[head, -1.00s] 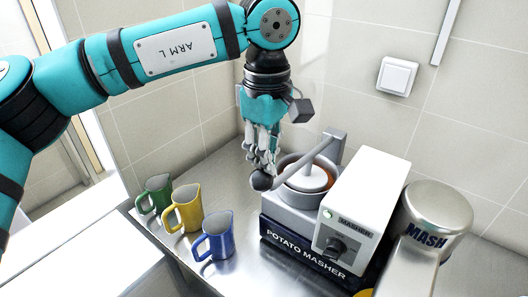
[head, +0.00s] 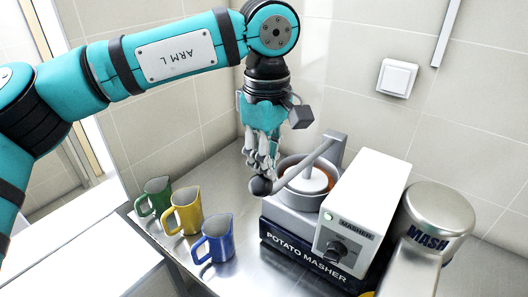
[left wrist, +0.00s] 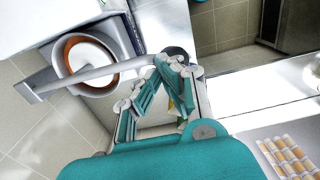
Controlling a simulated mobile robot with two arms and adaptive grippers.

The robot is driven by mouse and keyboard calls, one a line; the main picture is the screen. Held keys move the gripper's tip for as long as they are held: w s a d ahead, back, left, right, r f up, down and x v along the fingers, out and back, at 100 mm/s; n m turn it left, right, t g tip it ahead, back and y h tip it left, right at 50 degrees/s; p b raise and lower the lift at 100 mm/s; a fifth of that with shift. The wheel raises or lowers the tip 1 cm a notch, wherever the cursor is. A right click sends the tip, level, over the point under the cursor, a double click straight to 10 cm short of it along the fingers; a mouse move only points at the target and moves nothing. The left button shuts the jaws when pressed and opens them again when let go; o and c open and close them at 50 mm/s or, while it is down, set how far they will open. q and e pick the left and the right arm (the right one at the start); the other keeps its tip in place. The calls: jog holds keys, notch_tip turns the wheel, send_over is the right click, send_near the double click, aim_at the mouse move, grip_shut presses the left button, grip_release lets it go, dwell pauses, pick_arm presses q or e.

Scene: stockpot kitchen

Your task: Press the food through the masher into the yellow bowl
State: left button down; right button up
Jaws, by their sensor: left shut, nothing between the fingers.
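The potato masher (head: 302,255) stands on the steel counter, with a grey lever (head: 300,165) slanting over its round hopper (head: 318,168). A white pusher disc (head: 308,180) sits in the hopper with orange food around its edge. My left gripper (head: 262,175) is shut with nothing between its fingers. It points down at the lever's ball end (head: 261,186), close to or touching it. In the left wrist view the lever (left wrist: 95,74) runs from the hopper to the fingers (left wrist: 160,95). Only a sliver of yellow (head: 367,293) shows at the bottom edge, maybe the yellow bowl. My right gripper is not visible.
A green jug (head: 154,196), a yellow jug (head: 184,211) and a blue jug (head: 214,238) stand left of the masher. A metal cylinder marked MASH (head: 432,215) is at the right. The tiled wall is close behind.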

aim_at(266, 183)
pick_arm(q)
jog(key=shift+f+b, duration=1.85)
jog(key=shift+f, duration=0.6)
dwell(5.5)
